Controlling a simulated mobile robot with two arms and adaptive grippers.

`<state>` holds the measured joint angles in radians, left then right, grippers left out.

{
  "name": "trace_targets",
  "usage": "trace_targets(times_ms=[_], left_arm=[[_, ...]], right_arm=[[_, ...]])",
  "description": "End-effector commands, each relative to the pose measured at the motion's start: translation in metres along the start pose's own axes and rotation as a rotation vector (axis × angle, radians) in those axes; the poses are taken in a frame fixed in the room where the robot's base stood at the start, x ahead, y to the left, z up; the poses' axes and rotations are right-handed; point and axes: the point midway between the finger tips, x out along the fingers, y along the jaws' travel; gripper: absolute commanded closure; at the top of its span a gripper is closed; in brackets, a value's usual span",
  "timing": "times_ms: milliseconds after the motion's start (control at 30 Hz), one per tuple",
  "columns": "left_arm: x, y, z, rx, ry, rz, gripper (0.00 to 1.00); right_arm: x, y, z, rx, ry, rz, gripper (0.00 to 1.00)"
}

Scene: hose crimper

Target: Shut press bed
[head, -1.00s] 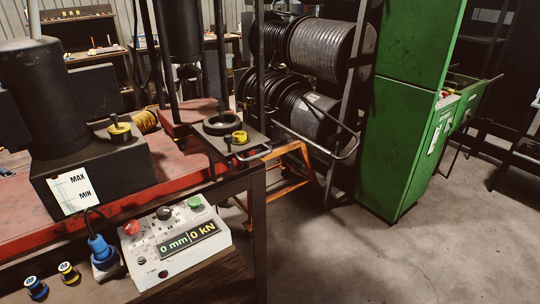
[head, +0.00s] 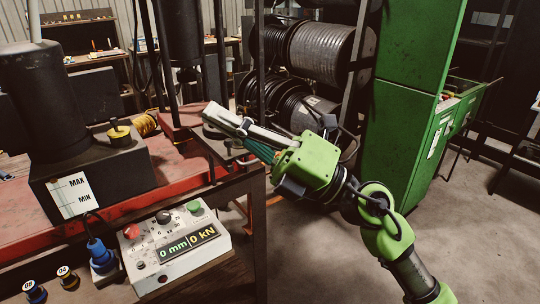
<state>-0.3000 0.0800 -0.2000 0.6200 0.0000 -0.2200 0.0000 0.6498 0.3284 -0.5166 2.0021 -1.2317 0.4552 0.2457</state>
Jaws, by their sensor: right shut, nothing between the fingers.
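The press bed (head: 213,146) is a dark plate on the red press frame, at the middle left of the head view. It sticks out toward the right from the press. My right gripper (head: 222,117) reaches in from the right over the bed. Its fingers point left, are shut and hold nothing. The gripper and its green wrist hide most of the bed, its die and much of its pull handle. I cannot tell whether the fingers touch the bed. My left gripper is not in view.
A control box (head: 174,245) reading 0 mm and 0 kN stands on the bench in front. A black pump tank (head: 95,178) is at the left. Hose reels (head: 318,52) stand behind, and a green cabinet (head: 408,100) is at the right. The floor at lower right is open.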

Motion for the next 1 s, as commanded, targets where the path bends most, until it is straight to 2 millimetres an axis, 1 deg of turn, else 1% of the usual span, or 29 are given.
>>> trace_targets(times_ms=[33, 67, 100, 167, 200, 267, 300, 367, 400, 500, 600, 633, 700, 767, 833, 967, 1000], left_arm=[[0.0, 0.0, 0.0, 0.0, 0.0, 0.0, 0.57], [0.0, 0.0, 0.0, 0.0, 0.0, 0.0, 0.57], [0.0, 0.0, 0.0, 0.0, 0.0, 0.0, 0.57], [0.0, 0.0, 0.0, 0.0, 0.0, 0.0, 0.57], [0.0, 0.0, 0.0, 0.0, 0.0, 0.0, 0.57], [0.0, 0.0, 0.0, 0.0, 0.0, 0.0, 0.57], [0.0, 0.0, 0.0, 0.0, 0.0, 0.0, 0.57], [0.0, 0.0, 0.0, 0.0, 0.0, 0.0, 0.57], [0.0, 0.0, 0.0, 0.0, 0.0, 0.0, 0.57], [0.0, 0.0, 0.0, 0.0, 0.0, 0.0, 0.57], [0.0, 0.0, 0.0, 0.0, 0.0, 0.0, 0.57], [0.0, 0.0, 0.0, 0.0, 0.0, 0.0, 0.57], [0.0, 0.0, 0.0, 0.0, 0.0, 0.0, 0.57], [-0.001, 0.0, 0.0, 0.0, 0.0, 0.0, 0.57], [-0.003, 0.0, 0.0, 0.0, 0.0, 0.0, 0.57], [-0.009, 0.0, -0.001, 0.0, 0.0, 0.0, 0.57], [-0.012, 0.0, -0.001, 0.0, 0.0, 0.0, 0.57]], right_arm=[[0.01, -0.008, -0.013, -0.092, 0.117, -0.066, 1.0], [0.012, -0.016, -0.021, -0.146, 0.186, -0.113, 1.0], [0.013, -0.029, -0.03, -0.213, 0.275, -0.184, 1.0], [0.008, -0.05, -0.035, -0.311, 0.395, -0.303, 1.0], [0.002, -0.065, -0.034, -0.375, 0.468, -0.391, 1.0], [-0.013, -0.086, -0.024, -0.461, 0.563, -0.536, 1.0], [-0.025, -0.098, -0.013, -0.514, 0.616, -0.639, 1.0], [-0.046, -0.11, 0.009, -0.581, 0.677, -0.794, 1.0], [-0.06, -0.115, 0.025, -0.616, 0.705, -0.896, 1.0], [-0.093, -0.116, 0.065, -0.678, 0.742, -1.116, 1.0], [-0.118, -0.11, 0.092, -0.705, 0.749, -1.27, 1.0], [-0.123, -0.108, 0.098, -0.709, 0.75, -1.302, 1.0], [-0.13, -0.105, 0.107, -0.715, 0.748, -1.35, 1.0], [-0.134, -0.105, 0.109, -0.714, 0.749, -1.369, 1.0], [-0.134, -0.111, 0.11, -0.712, 0.75, -1.374, 1.0], [-0.133, -0.13, 0.108, -0.71, 0.752, -1.372, 1.0], [-0.132, -0.138, 0.107, -0.709, 0.754, -1.37, 1.0]])
